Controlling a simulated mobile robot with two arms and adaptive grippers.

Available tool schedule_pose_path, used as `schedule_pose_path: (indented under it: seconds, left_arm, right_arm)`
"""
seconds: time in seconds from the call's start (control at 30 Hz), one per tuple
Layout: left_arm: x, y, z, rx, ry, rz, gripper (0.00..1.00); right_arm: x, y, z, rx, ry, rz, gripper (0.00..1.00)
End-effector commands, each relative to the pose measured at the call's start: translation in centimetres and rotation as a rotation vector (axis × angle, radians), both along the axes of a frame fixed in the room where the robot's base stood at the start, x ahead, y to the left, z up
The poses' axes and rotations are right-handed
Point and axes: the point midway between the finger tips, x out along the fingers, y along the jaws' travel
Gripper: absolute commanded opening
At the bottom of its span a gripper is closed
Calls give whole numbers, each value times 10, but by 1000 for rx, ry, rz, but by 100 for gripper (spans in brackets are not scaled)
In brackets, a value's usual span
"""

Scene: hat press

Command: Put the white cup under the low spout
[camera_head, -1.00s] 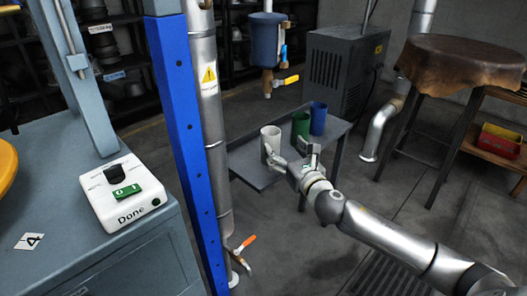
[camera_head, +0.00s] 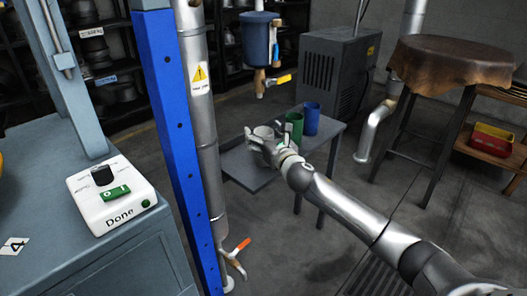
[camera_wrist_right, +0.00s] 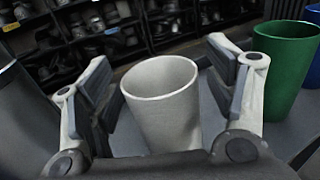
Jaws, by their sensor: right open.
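The white cup (camera_wrist_right: 166,108) stands upright between the open fingers of my right gripper (camera_wrist_right: 165,100) in the right wrist view, with a gap showing on the left side. In the head view the cup (camera_head: 263,132) is on the grey side table, partly hidden by my right gripper (camera_head: 265,148). A low spout with an orange handle (camera_head: 241,245) is near the foot of the silver pipe (camera_head: 203,140). A higher spout with a yellow handle (camera_head: 281,79) hangs under the blue tank (camera_head: 259,42). My left gripper is not in view.
A green cup (camera_head: 293,126) and a blue cup (camera_head: 312,117) stand on the grey table (camera_head: 247,172) to the right of the white cup. A blue post (camera_head: 176,130) stands just left of the pipe. The floor before the table is clear.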

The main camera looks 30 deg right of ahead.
Motion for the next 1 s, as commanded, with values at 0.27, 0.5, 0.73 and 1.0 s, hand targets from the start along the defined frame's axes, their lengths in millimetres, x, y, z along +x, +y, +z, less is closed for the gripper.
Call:
schedule_pose_path:
  seconds: [0.27,0.5,0.73,1.0]
  left_arm:
    - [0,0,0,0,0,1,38]
    - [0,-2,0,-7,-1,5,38]
    - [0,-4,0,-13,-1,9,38]
    - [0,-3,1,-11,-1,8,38]
  right_arm:
    - [2,0,0,0,0,1,76]
    - [2,0,0,0,0,1,45]
    - [2,0,0,0,0,1,16]
    - [2,0,1,0,-1,1,5]
